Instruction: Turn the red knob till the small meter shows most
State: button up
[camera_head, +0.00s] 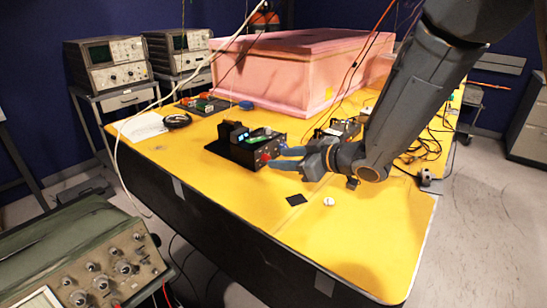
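The red knob (265,157) is on the right-hand face of a small black instrument box (240,152) on the yellow table. My gripper (276,159) comes in from the right with its two blue-grey fingers apart. Its fingertips are right at the knob; whether they touch it I cannot tell. A small lit bluish display (243,137) shows on the box, but its reading is too small to make out.
A pink foam enclosure (290,75) stands behind on the yellow table (350,235). A dark square (296,199) and a small white round piece (328,202) lie in front. Cables and small devices lie at right. A pale cable crosses the left side.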

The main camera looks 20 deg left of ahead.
aim_at(269, 158)
jog(key=shift+x, duration=2.1)
jog(key=shift+f, duration=0.1)
grip_shut()
